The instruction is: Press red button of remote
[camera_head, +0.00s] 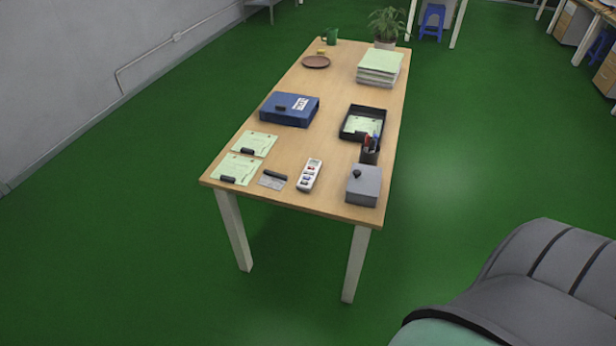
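A white remote (310,175) lies on the near part of the wooden table, with its long side running away from me. It carries small coloured buttons; a reddish one seems to show on its face, but it is too small to tell clearly. Nothing covers the remote. Neither of my grippers is in the head view. A grey, dark-edged shape at the bottom right may be part of my own body; no fingers show on it.
The table (285,198) also bears a grey box (364,187) with a black knob right of the remote, a card (272,180) to its left, clipboards (238,169), a pen holder (370,152), a blue binder (290,110) and a black tray (346,135).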

